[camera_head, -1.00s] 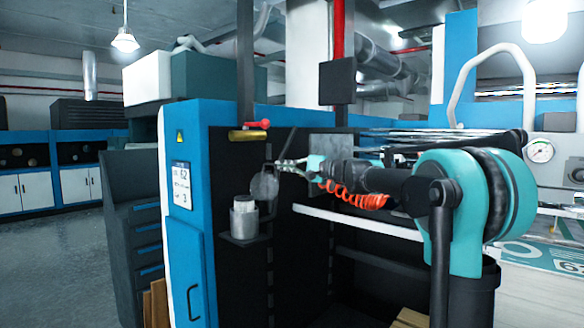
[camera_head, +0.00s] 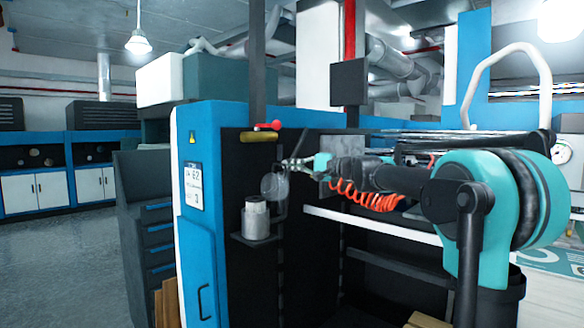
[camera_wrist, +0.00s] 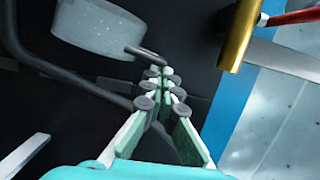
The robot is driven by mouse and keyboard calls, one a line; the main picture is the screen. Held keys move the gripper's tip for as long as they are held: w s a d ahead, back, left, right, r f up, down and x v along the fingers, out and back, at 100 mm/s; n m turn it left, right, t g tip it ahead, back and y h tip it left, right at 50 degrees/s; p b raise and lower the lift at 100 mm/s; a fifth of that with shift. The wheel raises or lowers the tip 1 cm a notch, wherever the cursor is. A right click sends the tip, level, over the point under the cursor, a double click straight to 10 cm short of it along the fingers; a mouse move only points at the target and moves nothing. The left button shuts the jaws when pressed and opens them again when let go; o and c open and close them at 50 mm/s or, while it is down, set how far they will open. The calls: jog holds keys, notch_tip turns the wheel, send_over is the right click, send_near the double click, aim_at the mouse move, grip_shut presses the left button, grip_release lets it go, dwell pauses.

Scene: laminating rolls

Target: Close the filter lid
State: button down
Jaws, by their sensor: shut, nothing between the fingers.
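The filter is a pale grey canister (camera_head: 256,222) on a small bracket at the dark side of the machine. Its round, grey lid (camera_head: 274,186) stands tilted up above the canister's right side, so the filter is open. In the wrist view the lid (camera_wrist: 95,27) is at the upper left, with a short dark handle (camera_wrist: 145,52) projecting toward the fingertips. My gripper (camera_head: 285,165) is just above the lid, fingers together and empty. In the wrist view the gripper tips (camera_wrist: 164,76) are close to the handle; I cannot tell whether they touch it.
A brass cylinder (camera_head: 257,137) with a red lever (camera_head: 268,126) sticks out above the filter, and it is close to the right of my fingers in the wrist view (camera_wrist: 240,35). A white-edged shelf (camera_head: 370,226) lies below my arm. Open floor (camera_head: 60,255) is at the left.

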jog(key=s+a+r+n+h, duration=0.1)
jog(key=s+a+n+h, duration=0.1)
jog(key=s+a+n, duration=0.6)
jog(key=s+a+f+n+t+h, duration=0.2)
jog(key=s+a+f+n, duration=0.3)
jog(key=s+f+n, duration=0.3)
jog(key=shift+s+f+n+t+h, duration=0.3)
jog(key=shift+f+n+h, duration=0.1)
jog(key=shift+f+h, duration=0.1)
dwell(0.4)
dwell(0.3)
